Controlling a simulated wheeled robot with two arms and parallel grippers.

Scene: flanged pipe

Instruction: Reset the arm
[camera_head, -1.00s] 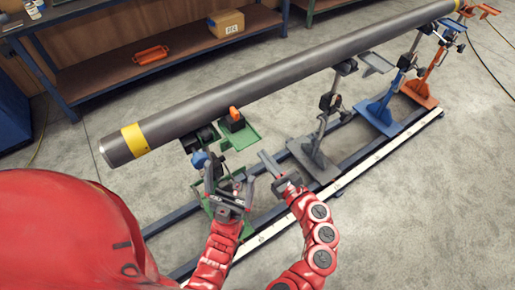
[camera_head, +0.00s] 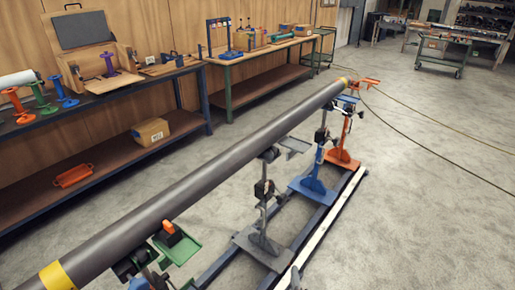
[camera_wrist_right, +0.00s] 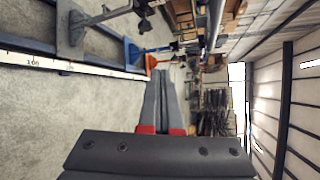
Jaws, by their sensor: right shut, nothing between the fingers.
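My right gripper (camera_wrist_right: 160,76) shows in the right wrist view, its two grey fingers side by side and shut with nothing between them. The long grey pipe (camera_head: 215,165) with a yellow band (camera_head: 57,277) rests on a row of stands, apart from my right gripper. I cannot make out my left gripper; the near end of the pipe is cut off at the lower left.
Green (camera_head: 180,245), grey (camera_head: 262,246), blue (camera_head: 313,190) and orange (camera_head: 342,158) stands line the rail frame. A workbench (camera_head: 100,99) with a cardboard box (camera_head: 151,132) and an orange tray (camera_head: 73,175) stands behind. Cables (camera_head: 425,130) lie on the open floor at right.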

